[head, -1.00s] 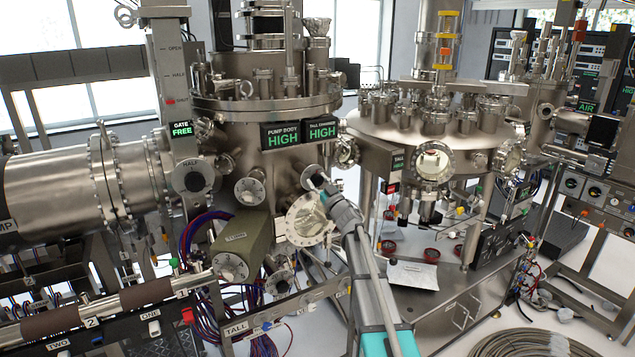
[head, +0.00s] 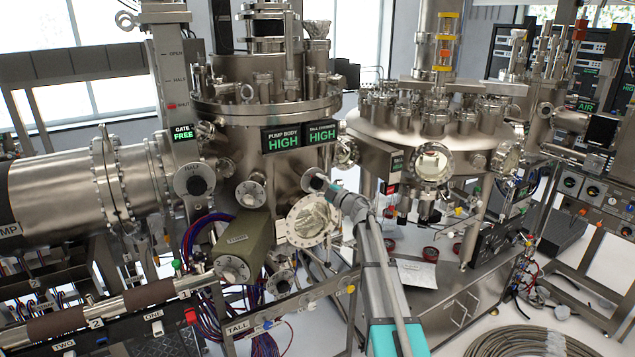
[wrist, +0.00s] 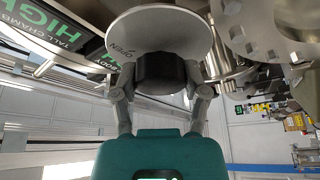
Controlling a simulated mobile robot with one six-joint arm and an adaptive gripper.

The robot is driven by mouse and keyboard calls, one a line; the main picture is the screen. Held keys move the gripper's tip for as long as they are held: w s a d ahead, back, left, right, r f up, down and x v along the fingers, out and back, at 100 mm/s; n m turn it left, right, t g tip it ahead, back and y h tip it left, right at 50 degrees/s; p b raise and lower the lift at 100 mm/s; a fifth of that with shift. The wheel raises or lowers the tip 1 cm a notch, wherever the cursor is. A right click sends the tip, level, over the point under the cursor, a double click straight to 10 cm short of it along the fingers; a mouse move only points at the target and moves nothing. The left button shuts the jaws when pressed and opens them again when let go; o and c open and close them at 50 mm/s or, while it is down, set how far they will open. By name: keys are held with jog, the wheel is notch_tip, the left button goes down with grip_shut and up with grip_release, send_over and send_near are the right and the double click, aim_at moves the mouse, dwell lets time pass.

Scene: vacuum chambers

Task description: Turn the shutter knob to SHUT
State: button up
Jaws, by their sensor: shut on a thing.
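The shutter knob is a black knob (wrist: 168,72) on a pale round disc (wrist: 150,28) in the wrist view. The word OPEN shows on the disc's lower left edge; no other word on it can be read, and no pointer mark shows on the knob. My gripper (wrist: 163,88) is shut on the knob, one finger at each side. In the head view my gripper (head: 327,187) reaches the front of the tall chamber (head: 270,105) from the lower right, and its fingers largely hide the knob there.
A flanged round window (head: 313,222) sits just below my gripper. Another dial marked HALF (head: 194,179) and a smaller round dial (head: 251,192) are to the left. A green box (head: 240,245) juts out below. The second chamber (head: 425,140) stands to the right.

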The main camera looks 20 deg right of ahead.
jog(key=shift+n, duration=0.6)
jog(key=shift+g, duration=0.3)
jog(key=o, duration=1.1)
jog(key=shift+o, duration=0.2)
jog(key=shift+f+m, duration=0.1)
jog(key=shift+m, duration=0.2)
